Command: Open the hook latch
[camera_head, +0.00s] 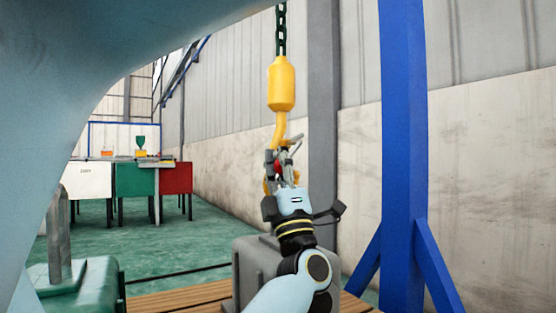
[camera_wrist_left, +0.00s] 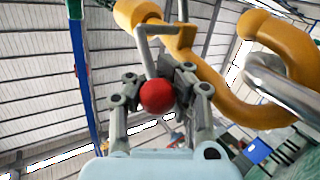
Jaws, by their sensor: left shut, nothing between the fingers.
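The yellow hoist block (camera_head: 282,84) hangs upright from a dark chain. Its yellow hook (camera_head: 279,127) is below it, partly hidden by my left gripper. In the left wrist view the hook (camera_wrist_left: 220,88) curves across the right side, with a grey metal ring (camera_wrist_left: 280,82) in its bend. The grey bent latch bar (camera_wrist_left: 147,52) runs from the hook's neck towards a red ball (camera_wrist_left: 157,96). My left gripper (camera_head: 284,156) is shut and empty, close to the hook. In the wrist view its fingers (camera_wrist_left: 160,84) flank the ball; contact is unclear. My right gripper is out of view.
A grey block (camera_head: 245,268) stands on wooden planks (camera_head: 180,297) below the hook. A blue post (camera_head: 402,150) with braces stands at the right. A green object with a grey upright (camera_head: 60,235) is at lower left. Coloured tables (camera_head: 136,180) stand far behind.

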